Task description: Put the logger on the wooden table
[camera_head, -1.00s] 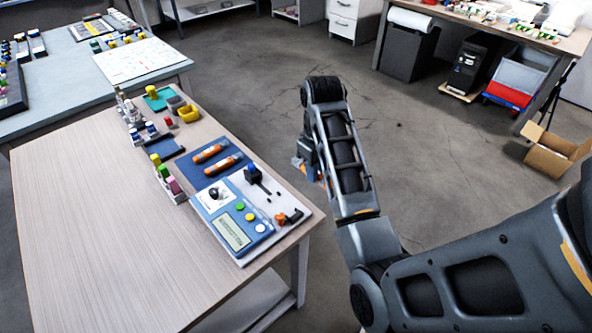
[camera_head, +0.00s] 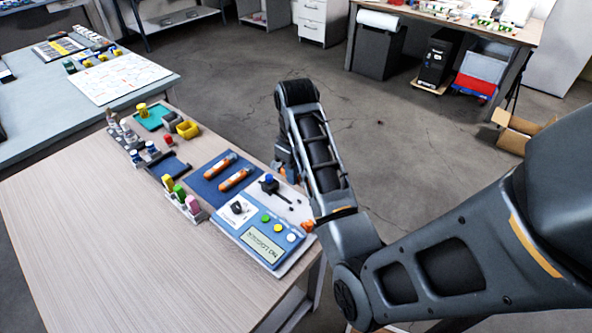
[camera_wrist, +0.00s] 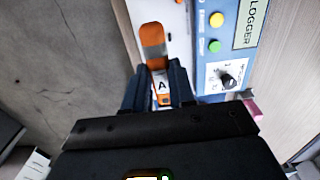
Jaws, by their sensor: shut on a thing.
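A blue box (camera_head: 262,233) with a screen, coloured buttons and a dark knob lies on a white board at the wooden table's (camera_head: 110,225) near right corner. In the wrist view the screen (camera_wrist: 250,22) reads LOGGER. My gripper (camera_wrist: 160,82) is shut on an orange piece (camera_wrist: 153,42) with a white label marked A. The gripper and its piece are beside the board's edge, apart from the blue box. In the head view my gripper (camera_head: 287,165) is mostly hidden behind my arm.
A blue mat (camera_head: 211,190) with two orange tools, a rack of coloured bottles (camera_head: 186,207), a dark tray (camera_head: 166,167) and yellow bins (camera_head: 187,130) line the table's far side. The table's left part is bare. Open floor lies beyond its right edge.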

